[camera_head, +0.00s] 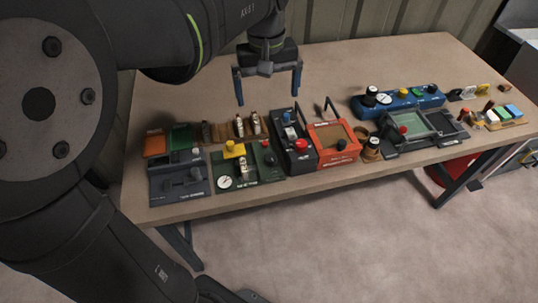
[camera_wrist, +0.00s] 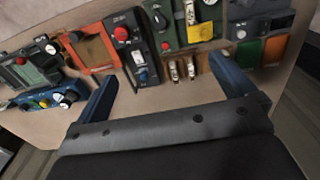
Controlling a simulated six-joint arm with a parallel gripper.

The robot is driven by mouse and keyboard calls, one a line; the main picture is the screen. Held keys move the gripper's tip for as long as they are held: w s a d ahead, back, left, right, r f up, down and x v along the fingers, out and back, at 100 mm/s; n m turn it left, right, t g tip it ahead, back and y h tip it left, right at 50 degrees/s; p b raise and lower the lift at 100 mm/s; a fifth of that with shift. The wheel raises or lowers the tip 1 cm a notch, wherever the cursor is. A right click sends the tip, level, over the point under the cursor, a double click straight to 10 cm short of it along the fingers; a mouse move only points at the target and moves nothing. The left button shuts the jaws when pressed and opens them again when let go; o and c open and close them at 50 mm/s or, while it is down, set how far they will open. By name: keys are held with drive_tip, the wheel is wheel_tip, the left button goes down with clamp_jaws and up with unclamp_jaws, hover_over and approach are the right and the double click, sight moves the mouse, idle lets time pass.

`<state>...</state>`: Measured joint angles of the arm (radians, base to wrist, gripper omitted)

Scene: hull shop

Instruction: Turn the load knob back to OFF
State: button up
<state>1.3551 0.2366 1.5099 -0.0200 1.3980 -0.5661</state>
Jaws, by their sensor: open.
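Several knobs show on the bench devices, but their labels are too small to read, so I cannot tell which is the load knob. A black knob (camera_head: 341,144) sits on the orange box (camera_head: 322,160). A blue box (camera_head: 415,104) carries a black knob (camera_head: 371,90) and a gauge. My gripper (camera_head: 268,97) is open and empty, above the bench behind these devices, touching nothing.
The wooden bench (camera_head: 330,68) is clear at the back. Small upright fittings (camera_head: 240,126) stand behind the green panel (camera_head: 266,162). A grey panel (camera_head: 180,184) is at the left end. A framed screen unit (camera_head: 424,124) and small coloured parts (camera_head: 511,110) are to the right.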

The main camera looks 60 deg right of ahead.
wheel_tip(320, 180, up, 2)
drive_tip(key=shift+r, duration=0.2)
drive_tip(key=shift+c, duration=0.2)
